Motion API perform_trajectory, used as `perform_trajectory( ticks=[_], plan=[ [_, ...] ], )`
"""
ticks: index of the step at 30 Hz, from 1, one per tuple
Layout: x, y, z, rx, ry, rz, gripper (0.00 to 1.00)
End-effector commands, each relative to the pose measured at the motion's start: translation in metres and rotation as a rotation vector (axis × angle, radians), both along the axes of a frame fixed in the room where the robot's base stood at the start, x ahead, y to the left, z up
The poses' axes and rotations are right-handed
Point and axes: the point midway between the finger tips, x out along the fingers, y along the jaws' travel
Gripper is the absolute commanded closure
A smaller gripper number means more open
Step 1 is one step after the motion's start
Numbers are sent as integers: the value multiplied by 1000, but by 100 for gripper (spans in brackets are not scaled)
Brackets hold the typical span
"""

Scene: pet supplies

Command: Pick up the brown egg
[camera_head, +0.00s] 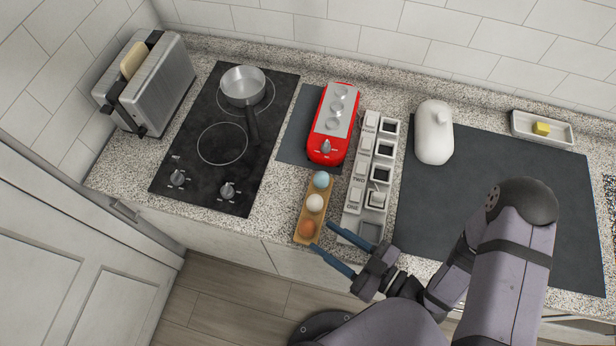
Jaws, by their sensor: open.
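The brown egg (308,228) sits at the near end of a wooden egg holder (301,239) on the counter. A white egg (314,203) and a pale blue egg (321,180) sit behind it in the same holder. My gripper (322,236) is open and empty, with two blue fingers. It comes in from the lower right, and its fingertips are just right of the brown egg. The egg is not between the fingers as far as I can see. Whether a fingertip touches the holder I cannot tell.
A grey compartment rack (352,208) stands close right of the holder. A red appliance (318,147) stands behind it. A black cooktop (193,150) with a steel pan (243,86) is left. A toaster (160,85), white lidded pot (434,138) and butter dish (557,134) stand farther off.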

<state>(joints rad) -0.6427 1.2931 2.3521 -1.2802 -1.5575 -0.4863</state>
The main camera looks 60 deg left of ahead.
Motion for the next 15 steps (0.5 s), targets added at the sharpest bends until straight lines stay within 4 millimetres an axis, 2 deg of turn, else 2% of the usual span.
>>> perform_trajectory(
  ticks=[9, 15],
  plan=[
    [-13, 28, -5, 1, -2, 4, 58],
    [-17, 39, -7, 1, -2, 2, 58]
  ],
)
